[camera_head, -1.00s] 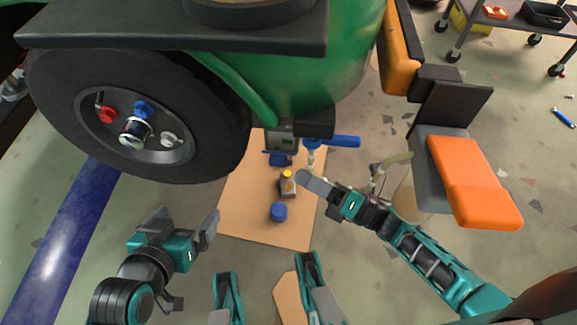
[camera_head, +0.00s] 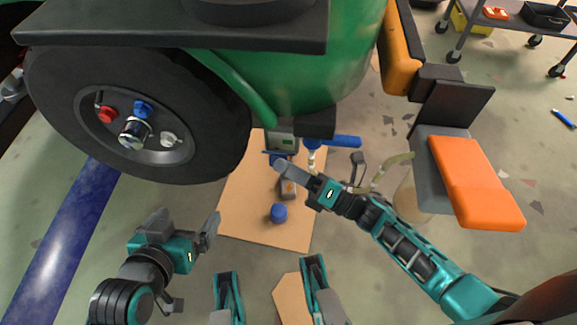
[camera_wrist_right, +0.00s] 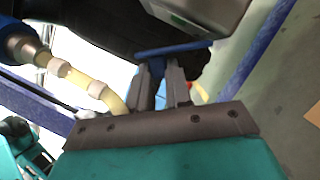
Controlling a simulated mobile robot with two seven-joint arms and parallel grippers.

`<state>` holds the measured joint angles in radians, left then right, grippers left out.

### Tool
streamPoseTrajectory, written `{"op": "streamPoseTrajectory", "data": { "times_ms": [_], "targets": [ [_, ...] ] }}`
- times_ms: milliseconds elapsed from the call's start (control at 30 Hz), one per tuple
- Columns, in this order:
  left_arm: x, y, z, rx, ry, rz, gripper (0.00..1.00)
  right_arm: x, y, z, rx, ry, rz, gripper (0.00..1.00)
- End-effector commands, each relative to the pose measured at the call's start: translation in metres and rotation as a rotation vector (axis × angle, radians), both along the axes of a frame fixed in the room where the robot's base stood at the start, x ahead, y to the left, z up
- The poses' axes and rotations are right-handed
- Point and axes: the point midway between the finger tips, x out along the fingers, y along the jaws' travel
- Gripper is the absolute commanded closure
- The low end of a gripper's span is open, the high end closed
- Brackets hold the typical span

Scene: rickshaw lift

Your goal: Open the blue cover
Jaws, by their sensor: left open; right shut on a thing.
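The blue cover (camera_head: 268,153) is a small blue piece with a flat bar, below a grey box under the green body. It also shows in the right wrist view as a blue bar (camera_wrist_right: 172,48) with a part running down between the fingers. My right gripper (camera_head: 281,164) reaches in from the right and is shut on the blue cover; its fingers hide part of it. In the right wrist view its fingertips (camera_wrist_right: 163,70) lie just under the bar. My left gripper (camera_head: 194,265) is open and empty at lower left, well apart from the cover.
A blue-handled valve (camera_head: 340,141) with a pale hose is just right of the cover. The large wheel (camera_head: 140,120) and green body (camera_head: 300,80) crowd the left and above.

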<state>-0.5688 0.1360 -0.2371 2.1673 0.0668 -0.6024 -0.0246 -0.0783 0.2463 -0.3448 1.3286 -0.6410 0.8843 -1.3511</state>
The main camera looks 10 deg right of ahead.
Motion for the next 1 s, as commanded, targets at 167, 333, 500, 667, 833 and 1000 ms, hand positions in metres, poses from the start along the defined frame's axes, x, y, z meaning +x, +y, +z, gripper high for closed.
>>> {"op": "streamPoseTrajectory", "data": {
  "times_ms": [167,333,500,667,833,1000],
  "targets": [
    [0.0,0.0,0.0,-0.001,-0.001,-0.001,0.0,0.0,0.0,0.0,0.0,0.0,0.0,1.0],
    [0.0,0.0,0.001,-0.001,-0.001,-0.001,0.0,0.0,0.0,0.0,0.0,0.0,0.0,1.0],
    [0.0,-0.001,0.001,-0.001,-0.002,-0.001,0.0,0.0,0.0,0.0,0.0,0.0,0.0,1.0],
    [0.0,-0.001,0.001,-0.001,-0.002,-0.001,0.0,0.0,0.0,-0.001,-0.003,-0.008,0.0,1.0],
    [0.0,-0.001,0.0,-0.001,-0.002,-0.001,0.0,-0.002,0.001,-0.004,-0.017,-0.055,0.001,1.0],
    [0.0,-0.001,-0.002,-0.001,0.0,-0.002,0.0,-0.003,0.001,-0.01,-0.049,-0.152,-0.001,1.0]
  ]
}}
